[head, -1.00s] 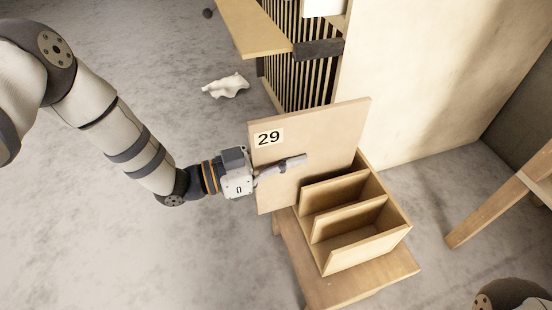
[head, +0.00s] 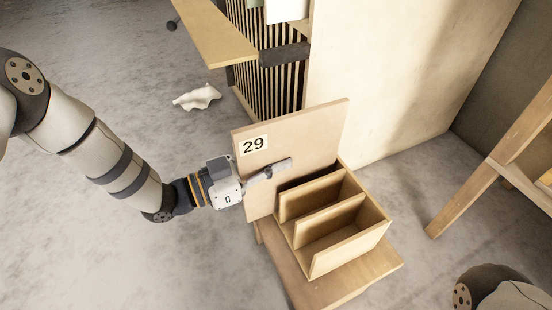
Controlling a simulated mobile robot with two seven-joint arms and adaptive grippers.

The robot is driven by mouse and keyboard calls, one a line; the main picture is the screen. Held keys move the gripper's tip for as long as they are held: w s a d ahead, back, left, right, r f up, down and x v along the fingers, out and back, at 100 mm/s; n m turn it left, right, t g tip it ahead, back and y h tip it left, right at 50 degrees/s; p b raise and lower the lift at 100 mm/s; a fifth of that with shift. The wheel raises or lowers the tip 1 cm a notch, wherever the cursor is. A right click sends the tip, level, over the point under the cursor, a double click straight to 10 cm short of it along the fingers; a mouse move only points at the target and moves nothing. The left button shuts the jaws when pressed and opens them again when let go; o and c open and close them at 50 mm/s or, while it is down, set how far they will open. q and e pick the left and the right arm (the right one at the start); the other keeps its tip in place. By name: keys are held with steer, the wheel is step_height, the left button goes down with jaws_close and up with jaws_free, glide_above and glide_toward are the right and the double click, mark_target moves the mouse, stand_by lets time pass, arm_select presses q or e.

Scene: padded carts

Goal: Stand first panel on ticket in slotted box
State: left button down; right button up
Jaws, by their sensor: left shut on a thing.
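A pale wooden panel (head: 312,132) with a "29" label stands nearly upright at the far left side of the slotted box. My left gripper (head: 268,173) is shut on its left part, with one finger lying across the label-side face. The slotted box (head: 350,245) is light wood with open slots between dividers, and sits on a small wooden stool (head: 345,282). The panel's lower right part is hidden by the box; I cannot tell whether its lower edge is in a slot. My right gripper is out of view. No ticket can be read besides the label.
A tall pale cabinet side (head: 400,80) rises behind the box, with a dark slatted rack (head: 270,75) and a wooden shelf board (head: 215,35) beside it. A crumpled white cloth (head: 197,97) lies on the floor. A wooden frame (head: 490,165) stands at right.

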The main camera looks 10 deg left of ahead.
arm_select(q)
steer(key=c, duration=1.6)
jaws_free()
steer(key=shift+s+a, duration=0.1)
steer(key=v, duration=1.1)
steer(key=shift+s+a, duration=0.25)
